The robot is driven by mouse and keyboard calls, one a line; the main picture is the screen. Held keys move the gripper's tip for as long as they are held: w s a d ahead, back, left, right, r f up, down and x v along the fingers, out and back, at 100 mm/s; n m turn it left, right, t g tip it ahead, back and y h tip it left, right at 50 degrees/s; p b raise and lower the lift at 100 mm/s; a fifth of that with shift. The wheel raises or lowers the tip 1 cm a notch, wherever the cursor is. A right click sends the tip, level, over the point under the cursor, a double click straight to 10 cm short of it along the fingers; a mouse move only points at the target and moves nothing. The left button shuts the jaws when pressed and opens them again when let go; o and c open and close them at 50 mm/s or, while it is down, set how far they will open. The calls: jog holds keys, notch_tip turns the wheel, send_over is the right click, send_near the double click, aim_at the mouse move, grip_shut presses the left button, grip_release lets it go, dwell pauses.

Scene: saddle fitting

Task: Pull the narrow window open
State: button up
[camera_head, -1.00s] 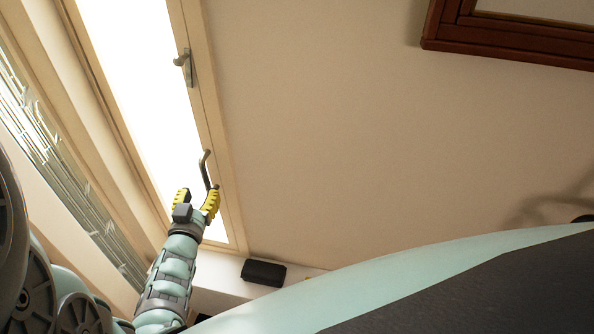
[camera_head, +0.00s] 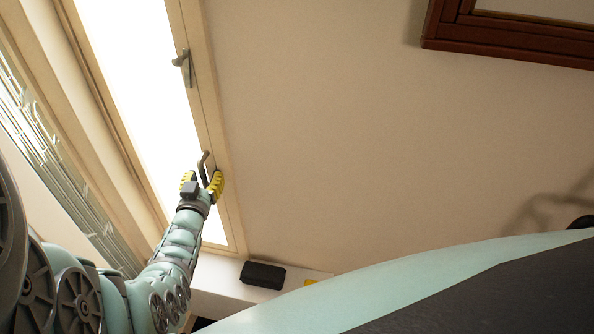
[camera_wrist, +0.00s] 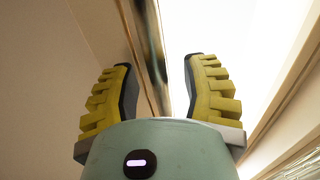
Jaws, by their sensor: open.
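The narrow window (camera_head: 140,90) is a tall bright pane in a cream frame at the left of the head view. A metal bar handle (camera_head: 204,160) sits low on its right frame side. A second metal fitting (camera_head: 182,60) sits higher on the same side. My gripper (camera_head: 203,180) is open at the lower handle, with its yellow ribbed fingers on either side of it in the head view. In the wrist view, my gripper (camera_wrist: 160,75) shows a gap between the fingers, with the metal bar (camera_wrist: 155,50) running through it, nearer the left finger. Contact is not clear.
A dark box (camera_head: 263,275) lies on a white ledge (camera_head: 225,278) below the window, with a small yellow item (camera_head: 311,281) to its right. A dark red-brown frame (camera_head: 500,35) hangs at top right. The beige wall (camera_head: 330,140) between is bare.

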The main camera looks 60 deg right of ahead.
jog(key=shift+c, duration=0.2)
grip_shut()
jog(key=shift+s+a, duration=0.1)
jog(key=shift+a, duration=0.05)
